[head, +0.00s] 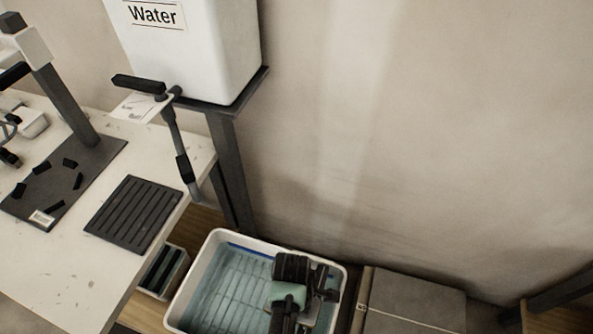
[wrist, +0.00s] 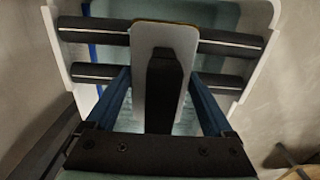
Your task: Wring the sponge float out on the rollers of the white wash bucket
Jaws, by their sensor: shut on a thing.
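The white wash bucket (head: 216,243) stands on the floor and holds bluish water; its white walls also show in the wrist view (wrist: 258,62). Two dark rollers (wrist: 95,36) with pale lines cross the bucket in the wrist view. The sponge float, a pale grey board (wrist: 180,36) with a black handle (wrist: 163,72), lies across my view of both rollers. Whether it touches them I cannot tell. My gripper (wrist: 162,88) is shut on the handle, one blue finger at each side. In the head view my arm covers the bucket's right part and hides the rollers.
A white water tank (head: 195,60) stands on a dark stand, with a tap lever (head: 172,125) beside it. A worktable (head: 80,285) is at left with a ribbed dark mat (head: 135,213). Grey slabs (head: 415,300) lie right of the bucket, near the wall.

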